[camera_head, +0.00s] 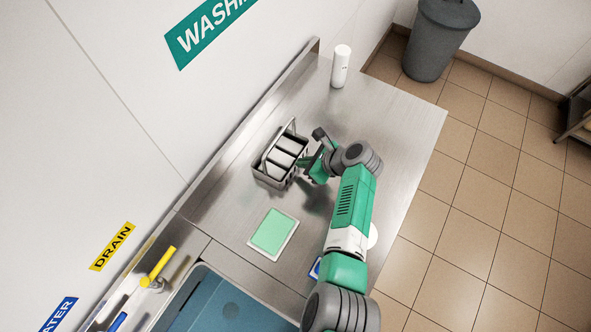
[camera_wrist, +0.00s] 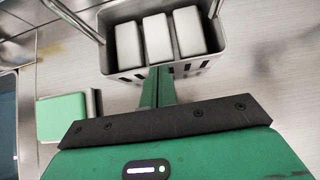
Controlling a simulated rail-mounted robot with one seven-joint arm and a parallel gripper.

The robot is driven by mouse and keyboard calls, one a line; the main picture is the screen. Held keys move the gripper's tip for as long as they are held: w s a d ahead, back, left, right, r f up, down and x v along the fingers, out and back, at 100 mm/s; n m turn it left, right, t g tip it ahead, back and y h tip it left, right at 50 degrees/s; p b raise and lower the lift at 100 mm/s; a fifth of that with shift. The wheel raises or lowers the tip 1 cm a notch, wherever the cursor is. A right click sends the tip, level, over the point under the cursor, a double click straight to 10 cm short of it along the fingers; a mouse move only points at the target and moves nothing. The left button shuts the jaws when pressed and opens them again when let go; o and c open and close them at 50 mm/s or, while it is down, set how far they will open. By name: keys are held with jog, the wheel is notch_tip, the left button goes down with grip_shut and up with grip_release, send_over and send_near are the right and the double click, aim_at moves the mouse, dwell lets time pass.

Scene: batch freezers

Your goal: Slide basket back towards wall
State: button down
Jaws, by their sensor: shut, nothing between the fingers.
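The metal basket (camera_head: 270,177) stands upright on the steel counter near the wall and holds several white blocks; its handle stands up. It also shows at the top of the wrist view (camera_wrist: 120,62), where three white blocks are seen inside. My gripper (camera_head: 304,168) is at the basket's right side, on the side away from the wall. In the wrist view my gripper (camera_wrist: 157,78) is shut and empty, its fingertips at the basket's near side wall. Whether they touch it I cannot tell.
A green-topped tray (camera_head: 273,233) lies on the counter near the sink (camera_head: 215,305). A white bottle (camera_head: 340,66) stands at the counter's far end. A raised steel edge (camera_head: 240,140) runs along the wall (camera_head: 120,110). The counter between basket and bottle is clear.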

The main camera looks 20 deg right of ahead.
jog(key=shift+f, duration=0.1)
jog(key=shift+s+d, duration=0.1)
jog(key=s+d+p, duration=0.1)
jog(key=s+d+r+p, duration=0.1)
jog(key=s+d+p, duration=0.1)
jog(key=shift+s+d+r, duration=0.3)
jog(key=shift+d, duration=0.05)
jog(key=p+v, duration=0.1)
jog(key=v, duration=0.7)
